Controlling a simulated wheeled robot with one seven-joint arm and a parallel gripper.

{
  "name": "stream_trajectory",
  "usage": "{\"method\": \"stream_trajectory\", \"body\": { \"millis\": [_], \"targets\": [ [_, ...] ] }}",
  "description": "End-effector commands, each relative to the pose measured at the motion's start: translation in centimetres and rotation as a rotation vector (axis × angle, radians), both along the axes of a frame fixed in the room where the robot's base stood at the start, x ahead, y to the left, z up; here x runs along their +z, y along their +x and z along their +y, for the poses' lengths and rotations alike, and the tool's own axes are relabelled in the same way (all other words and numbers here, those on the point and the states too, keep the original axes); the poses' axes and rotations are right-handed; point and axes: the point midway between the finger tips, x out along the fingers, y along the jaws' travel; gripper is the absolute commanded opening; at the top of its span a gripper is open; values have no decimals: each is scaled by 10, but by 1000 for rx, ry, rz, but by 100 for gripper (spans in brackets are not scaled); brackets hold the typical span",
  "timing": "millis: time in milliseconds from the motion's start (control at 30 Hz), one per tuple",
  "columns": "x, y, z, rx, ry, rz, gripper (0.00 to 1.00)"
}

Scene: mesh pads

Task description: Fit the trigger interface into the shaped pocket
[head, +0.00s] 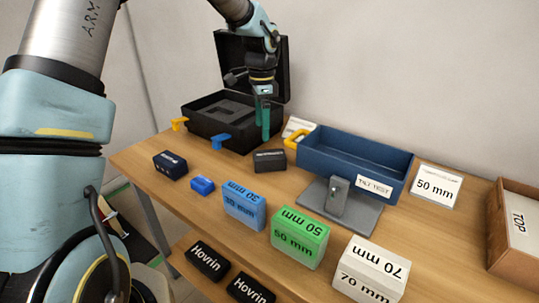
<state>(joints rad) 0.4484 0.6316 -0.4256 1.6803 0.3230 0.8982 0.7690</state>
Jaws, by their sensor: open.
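An open black case (199,130) stands at the back of the table, its lid upright behind. Dark insert foam (222,108) with shaped recesses shows inside it, but the recess outlines are too small to read. My gripper (265,137) points down with teal fingers at the case's right front side, open, with nothing visible between the fingers. A dark labelled block (269,161) lies on the table just in front of the gripper. Another dark block (170,165) lies at the left. I cannot tell which one is the trigger interface.
A blue bin (352,152) stands right of the case, behind a grey stand (340,205). Blue (244,206), green (299,238) and white (370,270) size blocks line the front. A small blue block (203,186) is at left, a cardboard box (515,235) at right.

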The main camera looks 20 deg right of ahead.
Motion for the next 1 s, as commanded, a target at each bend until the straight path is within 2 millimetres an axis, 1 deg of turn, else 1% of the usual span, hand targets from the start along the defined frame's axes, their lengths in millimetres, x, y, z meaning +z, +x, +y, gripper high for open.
{"method": "stream_trajectory", "body": {
  "millis": [33,100,167,400,667,900,1000],
  "targets": [
    [2,-1,-11,-40,-2,3,100],
    [0,-2,-18,-70,0,6,100],
    [-6,-2,-20,-81,0,6,100],
    [-42,-2,-20,-80,0,7,100],
    [-61,-1,-20,-77,0,6,100],
    [-95,0,-23,-79,0,6,100],
    [-104,0,-23,-77,0,6,100]
  ]
}}
